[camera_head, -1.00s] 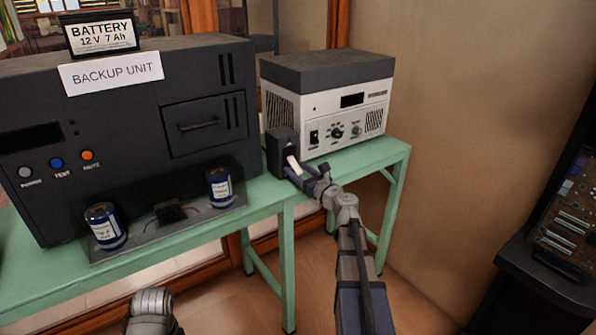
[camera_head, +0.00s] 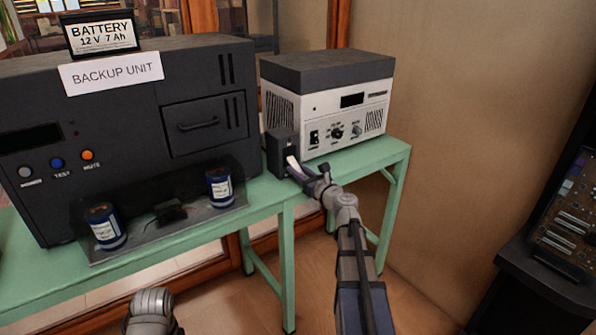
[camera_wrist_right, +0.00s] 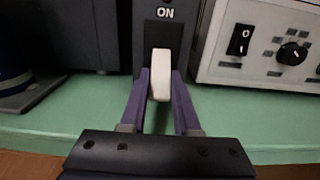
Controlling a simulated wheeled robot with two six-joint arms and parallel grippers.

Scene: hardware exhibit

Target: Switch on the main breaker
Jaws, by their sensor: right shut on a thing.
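The main breaker is a small dark box (camera_head: 277,148) standing on the green table between the backup unit and the white instrument. Its white lever (camera_head: 293,163) sticks out of the front. In the right wrist view, the lever (camera_wrist_right: 161,74) sits below the word ON on the dark breaker face (camera_wrist_right: 164,32). My right gripper (camera_wrist_right: 160,86) has its purple fingers on both sides of the lever, shut on it. In the head view my right gripper (camera_head: 299,174) is at the breaker's front. My left arm shows only as a grey link at the bottom; its gripper is not visible.
The black backup unit (camera_head: 110,100) stands left, with blue cylinders (camera_head: 219,188) on a tray before it. The white instrument (camera_head: 330,108) stands right of the breaker. The green table (camera_head: 340,163) has a narrow clear strip in front. A dark cabinet with a circuit board (camera_head: 566,230) is far right.

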